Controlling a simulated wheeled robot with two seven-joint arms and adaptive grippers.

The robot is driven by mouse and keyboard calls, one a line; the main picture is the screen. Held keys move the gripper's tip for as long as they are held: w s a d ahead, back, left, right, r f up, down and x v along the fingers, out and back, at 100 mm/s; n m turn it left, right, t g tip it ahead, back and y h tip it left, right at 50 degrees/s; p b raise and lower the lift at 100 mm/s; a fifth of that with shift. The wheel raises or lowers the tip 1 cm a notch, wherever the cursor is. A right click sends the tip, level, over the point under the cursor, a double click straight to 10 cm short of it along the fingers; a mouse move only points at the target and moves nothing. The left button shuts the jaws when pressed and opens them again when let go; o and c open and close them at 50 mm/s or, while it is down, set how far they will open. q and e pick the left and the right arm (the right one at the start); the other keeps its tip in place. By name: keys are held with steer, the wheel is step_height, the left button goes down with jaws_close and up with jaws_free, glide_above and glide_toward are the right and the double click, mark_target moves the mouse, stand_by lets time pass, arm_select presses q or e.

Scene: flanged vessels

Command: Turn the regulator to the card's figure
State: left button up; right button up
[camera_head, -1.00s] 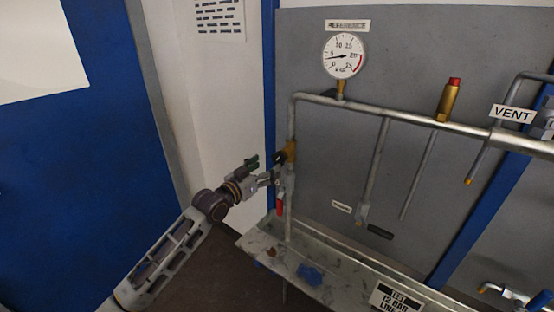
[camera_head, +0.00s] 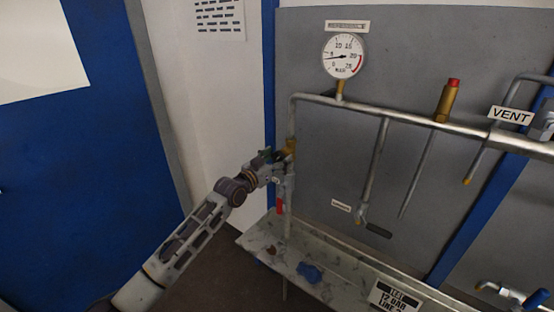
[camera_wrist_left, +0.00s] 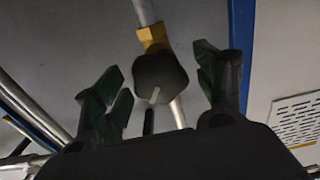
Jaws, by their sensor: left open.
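The regulator's dark knob (camera_wrist_left: 160,78) sits below a brass fitting (camera_wrist_left: 152,36) in the left wrist view, with a pale mark on it. My left gripper (camera_wrist_left: 162,90) is open, with a green-padded finger on each side of the knob. In the head view my left gripper (camera_head: 277,160) is at the brass fitting (camera_head: 290,147) on the vertical pipe and mostly hides the knob. The gauge (camera_head: 344,56) above has its needle near 5. The card (camera_head: 391,298) on the tray front reads TEST 12 BAR LINE, partly cut off. My right gripper is out of view.
A red-handled valve (camera_head: 280,205) hangs just below my left gripper. The metal tray (camera_head: 262,243) below holds a blue cloth-like item (camera_head: 310,272).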

arm_select(q)
steer(key=shift+c, duration=0.5)
steer(key=c, duration=0.9)
steer(key=shift+c, duration=0.2)
steer(key=shift+m, duration=0.3)
